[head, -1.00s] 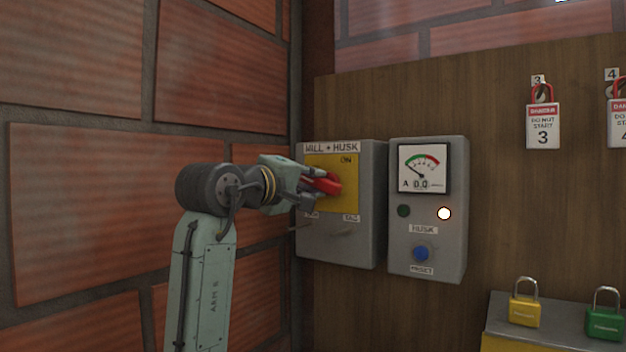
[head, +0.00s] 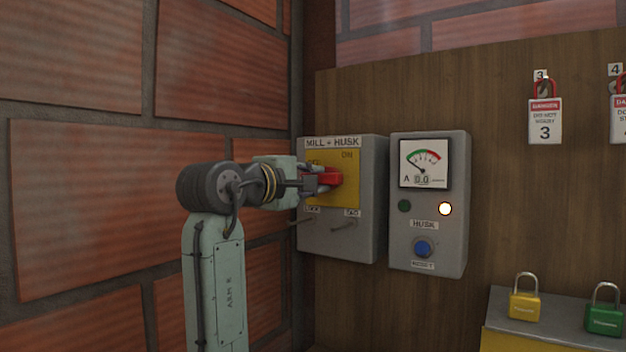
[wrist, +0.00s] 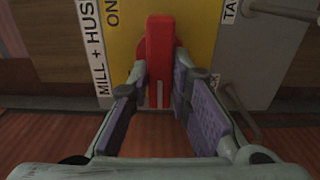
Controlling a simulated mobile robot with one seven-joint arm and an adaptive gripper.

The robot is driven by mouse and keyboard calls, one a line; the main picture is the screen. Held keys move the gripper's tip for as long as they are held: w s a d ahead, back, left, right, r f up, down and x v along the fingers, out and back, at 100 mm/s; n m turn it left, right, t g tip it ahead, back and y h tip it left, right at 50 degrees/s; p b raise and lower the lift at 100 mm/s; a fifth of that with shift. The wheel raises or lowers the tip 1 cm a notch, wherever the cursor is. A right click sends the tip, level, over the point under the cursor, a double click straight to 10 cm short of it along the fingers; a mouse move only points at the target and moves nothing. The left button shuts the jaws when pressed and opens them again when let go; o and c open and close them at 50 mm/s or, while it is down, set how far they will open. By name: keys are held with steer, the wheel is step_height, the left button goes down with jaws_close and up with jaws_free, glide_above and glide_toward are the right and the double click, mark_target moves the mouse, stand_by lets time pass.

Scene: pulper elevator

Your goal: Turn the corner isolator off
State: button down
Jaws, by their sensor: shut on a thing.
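The corner isolator is a grey box (head: 340,240) labelled MILL + HUSK with a yellow plate (head: 350,198) marked OFF at upper left and ON at upper right. Its red handle (head: 335,177) lies about level across the plate in the head view. My gripper (head: 322,180) reaches in from the left and is shut on the handle. In the wrist view, the fingers (wrist: 159,85) stand on both sides of the red handle (wrist: 160,45), which has a white line at its near end. The fingers hide part of the OFF side in the head view.
A grey HUSK box (head: 437,240) with a gauge, a lit lamp and a blue button stands close on the right. Pegs (head: 345,225) stick out below the handle. The brick wall (head: 80,210) is close on the left. Padlocks (head: 524,303) sit on a shelf at lower right.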

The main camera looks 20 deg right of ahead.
steer(key=c, duration=1.5)
jaws_free()
steer(key=v, duration=1.2)
